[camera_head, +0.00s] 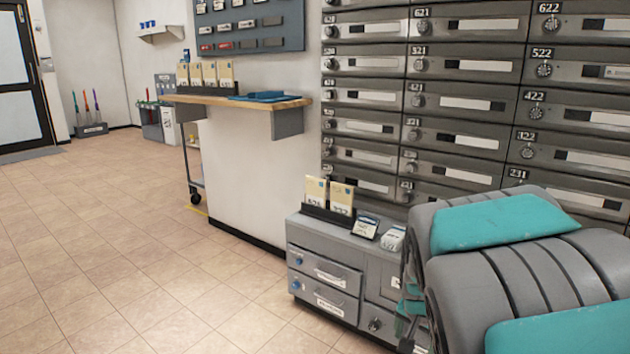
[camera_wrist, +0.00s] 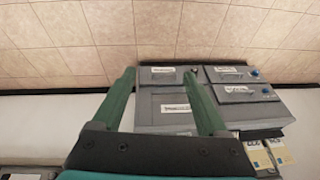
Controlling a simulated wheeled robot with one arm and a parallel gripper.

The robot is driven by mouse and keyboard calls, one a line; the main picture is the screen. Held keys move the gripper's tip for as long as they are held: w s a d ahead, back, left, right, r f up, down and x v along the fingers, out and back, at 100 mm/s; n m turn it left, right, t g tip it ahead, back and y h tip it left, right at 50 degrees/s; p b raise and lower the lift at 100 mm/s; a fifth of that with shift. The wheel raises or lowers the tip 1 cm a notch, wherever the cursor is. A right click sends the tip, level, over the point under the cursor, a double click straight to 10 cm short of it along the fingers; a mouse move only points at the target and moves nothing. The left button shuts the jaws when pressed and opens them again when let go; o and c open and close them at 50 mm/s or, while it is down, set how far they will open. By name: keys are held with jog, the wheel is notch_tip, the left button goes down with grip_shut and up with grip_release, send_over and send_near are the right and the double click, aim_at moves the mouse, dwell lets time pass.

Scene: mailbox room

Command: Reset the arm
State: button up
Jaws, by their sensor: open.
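My arm, grey with teal panels, fills the lower right of the head view. In the wrist view my gripper (camera_wrist: 160,100) shows two green fingers spread well apart, with nothing between them. Beyond the fingers is a low grey cabinet (camera_wrist: 165,122) with labelled drawers. The same cabinet shows in the head view (camera_head: 325,250), left of my arm. The gripper is mostly hidden behind my arm in the head view. I cannot tell the gap between the fingers and the cabinet.
A wall of numbered mailboxes (camera_head: 465,95) stands behind the cabinet. Upright envelopes (camera_head: 341,199) stand in a black holder on the cabinet top. A wooden shelf (camera_head: 290,101) projects from the wall, bearing more envelopes and a blue tray (camera_head: 258,96). The tiled floor (camera_head: 110,240) at left is clear.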

jog(key=s+a+r+n+g+y+p, duration=0.1)
jog(key=s+a+r+n+g, duration=0.2)
jog(key=s, duration=1.1)
jog(key=s+a+n+g+p, duration=0.15)
jog(key=s+n, duration=0.35)
jog(key=s, duration=1)
notch_tip(320, 180, down, 15)
jog(key=b, duration=1.6)
jog(key=shift+s+a+g, duration=0.2)
jog(key=shift+a+g, duration=0.1)
jog(key=shift+g, duration=0.15)
notch_tip(320, 180, up, 16)
jog(key=p, duration=1.6)
jog(key=shift+f, duration=0.1)
